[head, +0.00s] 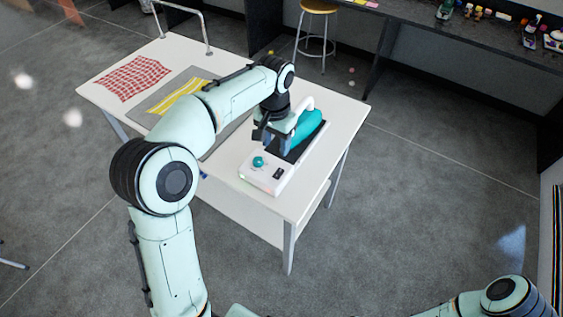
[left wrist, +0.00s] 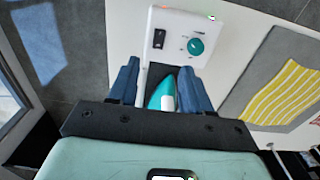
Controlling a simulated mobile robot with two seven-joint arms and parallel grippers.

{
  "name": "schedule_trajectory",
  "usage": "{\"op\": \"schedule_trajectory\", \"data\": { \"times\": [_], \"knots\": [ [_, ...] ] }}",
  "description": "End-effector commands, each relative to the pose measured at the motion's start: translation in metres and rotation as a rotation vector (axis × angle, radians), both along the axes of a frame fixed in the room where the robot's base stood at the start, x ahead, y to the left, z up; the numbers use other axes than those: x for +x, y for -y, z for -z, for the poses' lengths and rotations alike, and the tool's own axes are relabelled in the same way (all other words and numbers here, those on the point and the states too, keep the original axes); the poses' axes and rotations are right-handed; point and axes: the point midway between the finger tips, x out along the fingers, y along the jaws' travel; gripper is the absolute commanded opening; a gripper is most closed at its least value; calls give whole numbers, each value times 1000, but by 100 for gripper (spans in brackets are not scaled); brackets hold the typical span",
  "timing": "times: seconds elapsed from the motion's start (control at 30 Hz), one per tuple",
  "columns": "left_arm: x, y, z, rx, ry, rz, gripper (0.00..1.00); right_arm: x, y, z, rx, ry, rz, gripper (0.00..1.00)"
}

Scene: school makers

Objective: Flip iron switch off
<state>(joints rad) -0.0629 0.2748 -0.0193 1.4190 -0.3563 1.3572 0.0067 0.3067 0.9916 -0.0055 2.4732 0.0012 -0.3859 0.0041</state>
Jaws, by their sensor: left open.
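The iron station is a white box (head: 268,172) with a teal knob (head: 258,161) and a black rocker switch (head: 277,174), near the table's front right corner. A small green light shows on its edge. The teal iron (head: 308,126) lies behind the box on a dark rest. My left gripper (head: 275,143) is above the iron's front end, just behind the box. In the left wrist view it is open (left wrist: 159,70), with the teal iron tip (left wrist: 162,96) showing between its fingers. The switch (left wrist: 158,38) is ahead of the fingertips, apart from them. My right gripper is out of view.
The white table (head: 233,170) also holds a grey mat (head: 158,101) with a yellow striped cloth (head: 180,95) and a red checked cloth (head: 130,77). A stool (head: 318,8) and a dark counter (head: 460,25) stand behind. The floor right of the table is clear.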

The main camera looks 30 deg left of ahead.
Motion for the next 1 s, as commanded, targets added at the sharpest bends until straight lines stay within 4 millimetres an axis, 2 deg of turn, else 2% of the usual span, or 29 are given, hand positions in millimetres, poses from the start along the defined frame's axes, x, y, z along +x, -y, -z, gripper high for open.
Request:
{"op": "schedule_trajectory", "data": {
  "times": [0.4, 0.53, 0.73, 1.0],
  "knots": [
    [-2, 0, 86, 1, -9, 0, 49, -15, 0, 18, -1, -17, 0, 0],
    [-2, 0, 108, 1, -7, 1, 49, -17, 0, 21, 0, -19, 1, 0],
    [-1, 0, 126, 0, -3, 0, 49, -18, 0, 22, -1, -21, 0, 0],
    [0, 0, 130, -1, -3, 0, 49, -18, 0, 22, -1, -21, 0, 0]
  ]
}}
